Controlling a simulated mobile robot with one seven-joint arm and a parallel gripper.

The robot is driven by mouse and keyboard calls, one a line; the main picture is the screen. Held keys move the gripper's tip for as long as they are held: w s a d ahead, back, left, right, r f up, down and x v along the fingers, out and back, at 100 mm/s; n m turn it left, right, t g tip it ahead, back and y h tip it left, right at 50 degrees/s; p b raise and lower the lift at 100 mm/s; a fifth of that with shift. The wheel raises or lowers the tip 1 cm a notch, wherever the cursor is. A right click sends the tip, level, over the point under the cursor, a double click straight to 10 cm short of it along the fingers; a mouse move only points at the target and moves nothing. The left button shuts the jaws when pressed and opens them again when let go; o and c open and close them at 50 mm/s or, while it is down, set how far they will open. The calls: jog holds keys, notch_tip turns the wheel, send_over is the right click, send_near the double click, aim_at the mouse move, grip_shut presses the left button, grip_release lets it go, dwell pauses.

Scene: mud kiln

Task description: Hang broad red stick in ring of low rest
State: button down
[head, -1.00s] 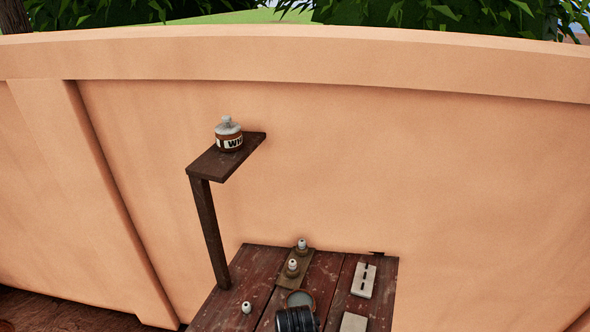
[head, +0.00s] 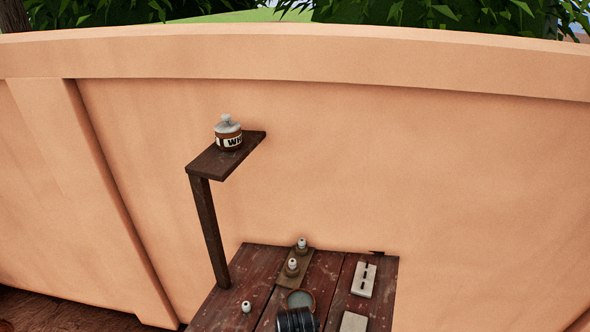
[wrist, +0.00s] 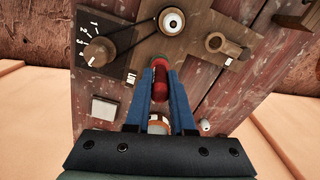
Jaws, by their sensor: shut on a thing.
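In the wrist view my gripper (wrist: 162,75) has its two blue fingers shut on a red stick (wrist: 160,86), which lies between them with its rounded end near the fingertips. Beyond the fingertips, up and to the right, a brown wooden piece with a round ring-like part (wrist: 215,42) is fixed on the reddish boards. I cannot tell for sure that this is the low rest. The stick is apart from it in the picture. A white and orange thing (wrist: 158,125) shows between the fingers nearer the palm; I cannot tell what it is.
A numbered dial (wrist: 98,51) and a white round piece (wrist: 172,21) lie beyond the gripper. In the head view a labelled jar (head: 228,137) stands on a raised shelf (head: 213,166). Below are a plate with two white-topped pegs (head: 292,266) and a pale block (head: 364,280).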

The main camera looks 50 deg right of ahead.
jog(key=shift+f, duration=0.3)
jog(key=shift+c, duration=1)
grip_release()
jog(key=shift+r, duration=0.1)
notch_tip(320, 180, up, 8)
jog(key=p, duration=0.7)
jog(key=shift+f, duration=0.25)
jog(key=shift+f, duration=0.1)
